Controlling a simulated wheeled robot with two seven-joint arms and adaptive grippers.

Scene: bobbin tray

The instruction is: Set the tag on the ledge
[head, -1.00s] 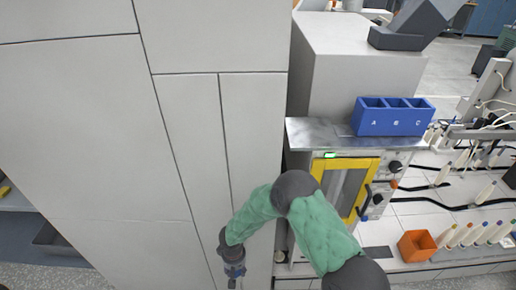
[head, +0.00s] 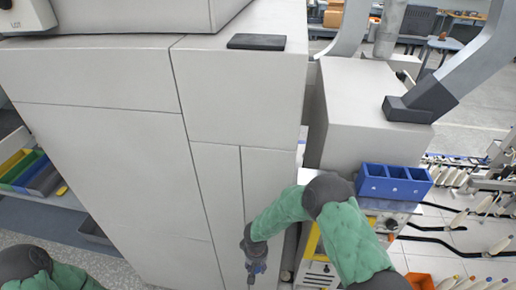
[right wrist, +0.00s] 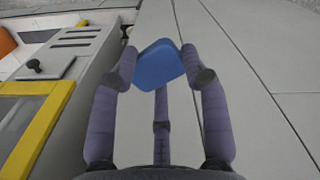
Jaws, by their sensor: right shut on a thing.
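A blue tag (right wrist: 160,65) with rounded corners is between the fingertips of my right gripper (right wrist: 161,78) in the right wrist view. The gripper is shut on it. In the head view the right gripper (head: 255,268) hangs low in front of the tall light-grey cabinet (head: 214,165), near its right side; the tag cannot be made out there. I cannot tell for certain which surface is the ledge. A dark flat pad (head: 257,41) lies on top of the cabinet near its front edge. My left arm shows at the bottom left, but its gripper is out of view.
A blue three-part bin (head: 394,183) stands right of the cabinet, below a grey box-shaped housing (head: 365,115). A yellow-framed window (right wrist: 32,115) is beside the right gripper. An orange box (head: 420,281) and several bobbins are at the lower right. Coloured bins (head: 28,170) are at left.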

